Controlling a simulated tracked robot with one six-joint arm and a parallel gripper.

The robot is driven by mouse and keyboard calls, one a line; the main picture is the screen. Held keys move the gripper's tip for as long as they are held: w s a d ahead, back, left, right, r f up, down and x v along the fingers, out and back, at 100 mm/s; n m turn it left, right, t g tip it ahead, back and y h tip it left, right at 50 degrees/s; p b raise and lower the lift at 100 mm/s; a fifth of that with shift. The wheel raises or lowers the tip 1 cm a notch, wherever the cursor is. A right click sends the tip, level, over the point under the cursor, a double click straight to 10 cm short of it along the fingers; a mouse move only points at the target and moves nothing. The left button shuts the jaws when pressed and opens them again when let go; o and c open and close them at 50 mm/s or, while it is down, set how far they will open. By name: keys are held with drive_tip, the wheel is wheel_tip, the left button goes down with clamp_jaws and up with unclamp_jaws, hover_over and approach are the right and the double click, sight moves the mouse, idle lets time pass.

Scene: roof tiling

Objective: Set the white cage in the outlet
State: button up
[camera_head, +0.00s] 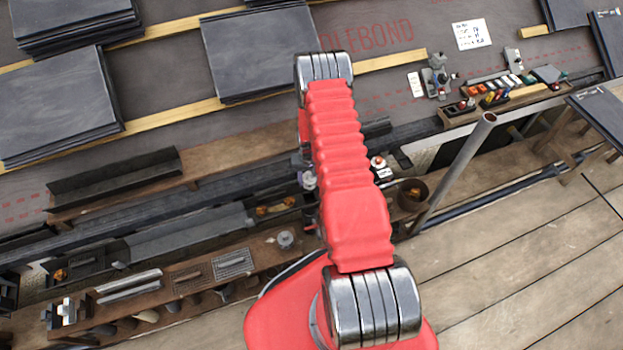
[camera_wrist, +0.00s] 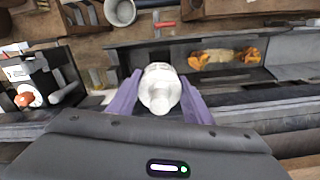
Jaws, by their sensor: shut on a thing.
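The white cage (camera_wrist: 160,88) is a pale, rounded piece between the two purple fingers of my gripper (camera_wrist: 160,100) in the wrist view. The fingers are closed on its sides. It is over the dark gutter (camera_wrist: 140,55), close to a stretch with orange-brown leaves (camera_wrist: 225,57). I cannot make out the outlet, and I cannot tell whether the cage touches the gutter. In the head view my red arm covers most of this spot, and only a small pale and purple bit shows at its left edge.
Leaves also lie in the gutter (camera_head: 190,236) in the head view. Slate stacks (camera_head: 55,95) lie on the roof. The plank deck (camera_head: 530,270) is mostly clear.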

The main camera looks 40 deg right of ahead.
drive_tip(key=shift+f, duration=0.2)
drive_tip(key=shift+f, duration=5.2)
drive_tip(key=o, duration=1.1)
drive_tip(key=o, duration=0.4)
drive_tip(key=shift+w, duration=0.1)
